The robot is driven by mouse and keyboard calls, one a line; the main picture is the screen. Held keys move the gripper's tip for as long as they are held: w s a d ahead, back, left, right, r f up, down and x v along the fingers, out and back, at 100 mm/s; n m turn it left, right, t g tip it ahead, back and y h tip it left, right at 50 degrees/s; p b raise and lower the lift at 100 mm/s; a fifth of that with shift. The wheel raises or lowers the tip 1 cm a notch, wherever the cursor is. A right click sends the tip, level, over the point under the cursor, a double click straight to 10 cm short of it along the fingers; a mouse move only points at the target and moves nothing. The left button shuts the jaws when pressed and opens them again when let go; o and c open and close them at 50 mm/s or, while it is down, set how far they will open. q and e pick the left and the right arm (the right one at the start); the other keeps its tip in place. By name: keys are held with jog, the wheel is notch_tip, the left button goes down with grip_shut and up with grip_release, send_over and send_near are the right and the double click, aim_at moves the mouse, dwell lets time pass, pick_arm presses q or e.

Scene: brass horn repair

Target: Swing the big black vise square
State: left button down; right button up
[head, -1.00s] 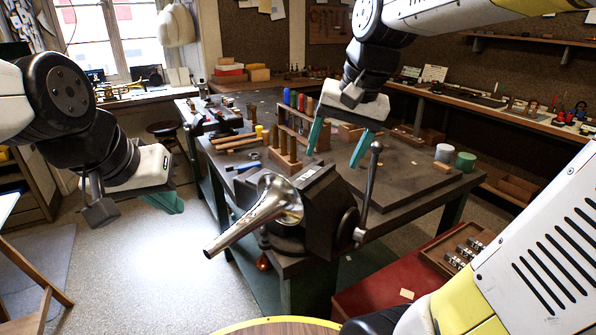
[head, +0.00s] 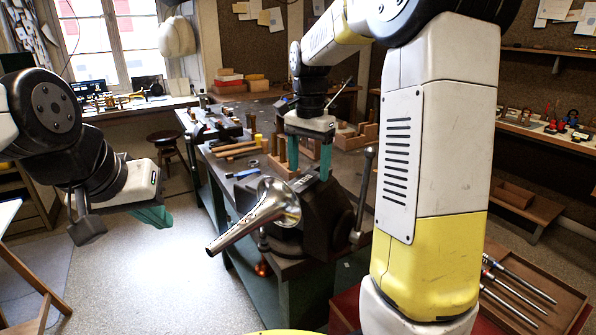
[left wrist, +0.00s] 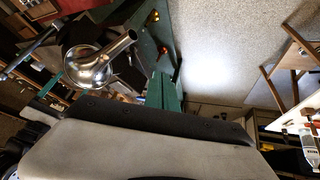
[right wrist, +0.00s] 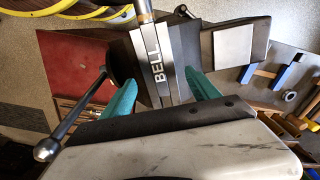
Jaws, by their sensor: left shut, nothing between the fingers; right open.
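The big black vise (head: 325,215) sits on the near corner of the workbench, its body slanted across the corner. A silver horn bell (head: 262,212) shows at its front left, its narrow end pointing toward the lower left. The vise's lever (head: 362,195) stands up at its right. My right gripper (head: 308,165) is open, pointing down over the vise. In the right wrist view, a vise part marked BELL (right wrist: 156,60) lies between the open fingers; contact is unclear. My left gripper (head: 153,214) is shut and empty, left of the bench over the floor.
The workbench (head: 228,165) carries wooden-handled tools and a wooden rack behind the vise. A red surface (right wrist: 70,75) lies below the lever's side, with a tray of metal rods (head: 515,285) at the right. Open floor (head: 160,275) lies left of the bench.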

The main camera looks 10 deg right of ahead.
jog(key=shift+f, duration=0.9)
grip_shut()
